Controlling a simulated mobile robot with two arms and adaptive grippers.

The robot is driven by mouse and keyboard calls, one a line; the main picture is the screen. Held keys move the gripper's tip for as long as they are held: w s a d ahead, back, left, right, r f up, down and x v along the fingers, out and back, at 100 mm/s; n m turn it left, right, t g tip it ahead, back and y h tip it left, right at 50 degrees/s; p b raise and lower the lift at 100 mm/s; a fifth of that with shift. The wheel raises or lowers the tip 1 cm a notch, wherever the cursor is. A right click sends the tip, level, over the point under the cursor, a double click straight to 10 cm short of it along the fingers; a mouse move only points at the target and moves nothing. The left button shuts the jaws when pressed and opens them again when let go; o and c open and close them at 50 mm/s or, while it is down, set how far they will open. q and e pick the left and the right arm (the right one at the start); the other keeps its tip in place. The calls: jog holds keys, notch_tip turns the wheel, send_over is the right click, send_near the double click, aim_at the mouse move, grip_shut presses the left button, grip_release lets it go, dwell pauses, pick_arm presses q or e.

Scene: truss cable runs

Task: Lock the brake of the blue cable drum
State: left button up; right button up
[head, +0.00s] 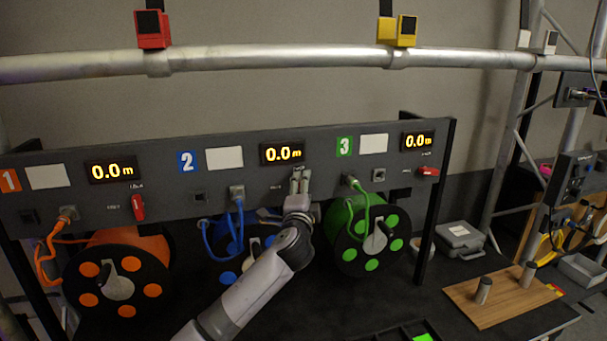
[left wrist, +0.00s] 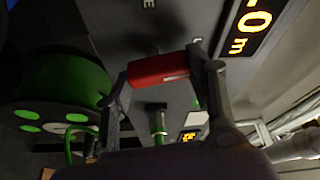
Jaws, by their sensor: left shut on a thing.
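The blue cable drum (head: 228,243) hangs under panel section 2 in the head view, partly hidden by my left arm. My left gripper (head: 300,180) is at the panel, just below the middle 0.0 m display (head: 283,153). In the left wrist view its two fingers (left wrist: 160,72) are closed on the ends of a red brake lever (left wrist: 160,69). In the head view the gripper hides this lever, and I cannot tell which setting it stands at. My right gripper is not in view.
The orange drum (head: 118,280) and its red lever (head: 138,207) are at the left. The green drum (head: 370,237) is close right of my left arm, with another red lever (head: 428,171) above right. A wooden board (head: 505,297) with two pegs lies at the right.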

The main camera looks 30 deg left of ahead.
pick_arm(q)
jog(key=shift+m+g+p, duration=0.4)
jog(key=shift+m+p, duration=0.8)
jog(key=o, duration=1.2)
jog(key=shift+w, duration=0.1)
jog(key=shift+c, duration=0.2)
jog(key=v, duration=1.2)
jog(key=shift+h, duration=0.3)
